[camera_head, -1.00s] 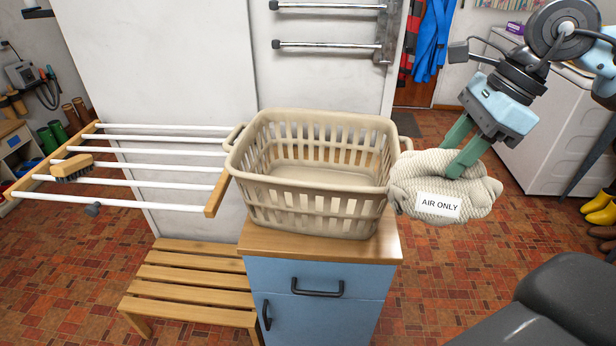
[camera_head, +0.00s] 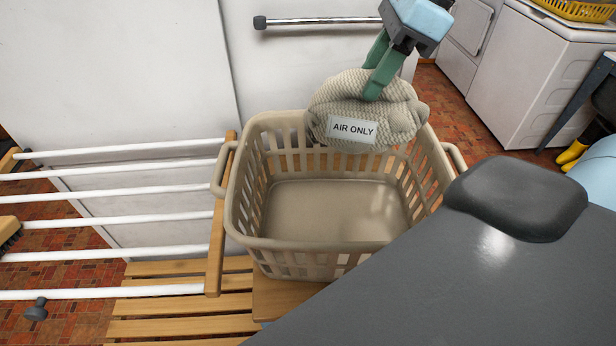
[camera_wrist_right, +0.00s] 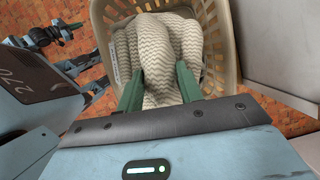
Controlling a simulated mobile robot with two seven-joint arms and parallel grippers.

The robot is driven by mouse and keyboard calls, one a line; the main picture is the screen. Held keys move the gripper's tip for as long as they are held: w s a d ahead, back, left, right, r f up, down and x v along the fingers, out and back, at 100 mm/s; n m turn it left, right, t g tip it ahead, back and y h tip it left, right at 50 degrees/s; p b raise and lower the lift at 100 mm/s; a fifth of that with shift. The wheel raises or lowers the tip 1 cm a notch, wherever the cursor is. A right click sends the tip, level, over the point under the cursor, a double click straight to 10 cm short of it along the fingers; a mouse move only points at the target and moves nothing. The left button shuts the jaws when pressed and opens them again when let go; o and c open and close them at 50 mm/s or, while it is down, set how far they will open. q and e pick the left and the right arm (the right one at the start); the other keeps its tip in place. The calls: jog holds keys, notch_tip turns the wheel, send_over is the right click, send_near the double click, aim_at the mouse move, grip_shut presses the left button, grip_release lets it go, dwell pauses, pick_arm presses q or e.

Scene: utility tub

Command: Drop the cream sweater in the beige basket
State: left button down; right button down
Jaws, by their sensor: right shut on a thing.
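The cream sweater (camera_head: 350,92), a bundled knit with an "AIR ONLY" label, hangs from my right gripper (camera_head: 376,82). The gripper's green fingers are shut on it. In the head view the sweater overlaps the far right part of the beige basket (camera_head: 318,244), at about rim height or above. The basket looks empty inside. In the right wrist view the sweater (camera_wrist_right: 160,50) sits between the fingers (camera_wrist_right: 158,90), with the basket's rim and slatted wall (camera_wrist_right: 216,40) around and below it. My left gripper is not in view.
A white wall panel is behind. A white appliance (camera_head: 535,80) stands at the right.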

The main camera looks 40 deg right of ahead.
aim_at(396, 77)
jog(key=shift+w+r, duration=0.15)
jog(key=shift+w, duration=0.25)
jog(key=shift+s, duration=0.25)
jog(key=shift+s+f, duration=0.1)
jog(key=shift+f, duration=0.1)
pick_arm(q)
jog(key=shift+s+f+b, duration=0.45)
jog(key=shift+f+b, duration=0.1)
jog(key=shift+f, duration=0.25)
pick_arm(e)
jog(key=shift+f, duration=2.8)
jog(key=c, duration=0.8)
grip_release()
jog(key=shift+c, duration=0.2)
jog(key=shift+v, duration=3.95)
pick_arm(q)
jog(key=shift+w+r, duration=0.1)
